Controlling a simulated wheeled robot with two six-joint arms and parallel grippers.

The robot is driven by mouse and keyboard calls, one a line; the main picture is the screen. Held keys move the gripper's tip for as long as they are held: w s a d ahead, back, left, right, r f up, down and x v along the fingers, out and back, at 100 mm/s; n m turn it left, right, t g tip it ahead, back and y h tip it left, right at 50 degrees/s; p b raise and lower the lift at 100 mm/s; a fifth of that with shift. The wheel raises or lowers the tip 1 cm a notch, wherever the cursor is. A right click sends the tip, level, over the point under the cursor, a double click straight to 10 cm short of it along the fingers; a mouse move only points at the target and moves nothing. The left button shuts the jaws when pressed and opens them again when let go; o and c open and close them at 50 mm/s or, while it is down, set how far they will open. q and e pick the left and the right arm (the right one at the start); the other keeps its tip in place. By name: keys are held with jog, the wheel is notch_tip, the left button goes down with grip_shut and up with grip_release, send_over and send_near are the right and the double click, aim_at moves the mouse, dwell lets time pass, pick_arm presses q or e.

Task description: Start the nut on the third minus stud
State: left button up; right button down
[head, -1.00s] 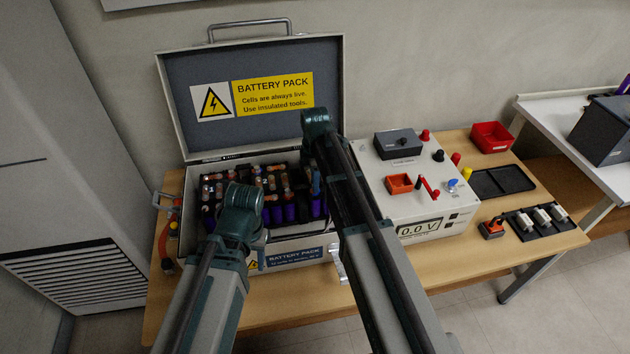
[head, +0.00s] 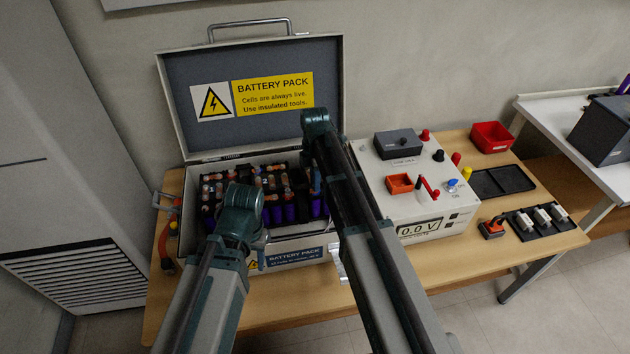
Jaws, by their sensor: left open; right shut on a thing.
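The open battery case (head: 285,245) stands on the bench, with purple cells, dark holders and copper-coloured busbars (head: 272,183) inside. The studs and the nut are too small or hidden to tell apart. My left gripper (head: 259,240) is at the case's front edge, mostly hidden behind its own wrist; it is open. My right gripper (head: 316,183) points down over the right part of the cells, largely hidden by my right arm. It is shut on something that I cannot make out.
A grey-white meter box (head: 415,210) reading 0.0 V stands right of the case. Further right are a red bin (head: 491,137), a black tray (head: 502,181) and a dark rack with white blocks (head: 540,219). The raised lid (head: 255,95) stands behind the cells.

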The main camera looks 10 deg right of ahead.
jog(key=m, duration=0.4)
jog(key=c, duration=1.1)
grip_release()
jog(key=n, duration=0.4)
jog(key=shift+n, duration=0.4)
grip_shut()
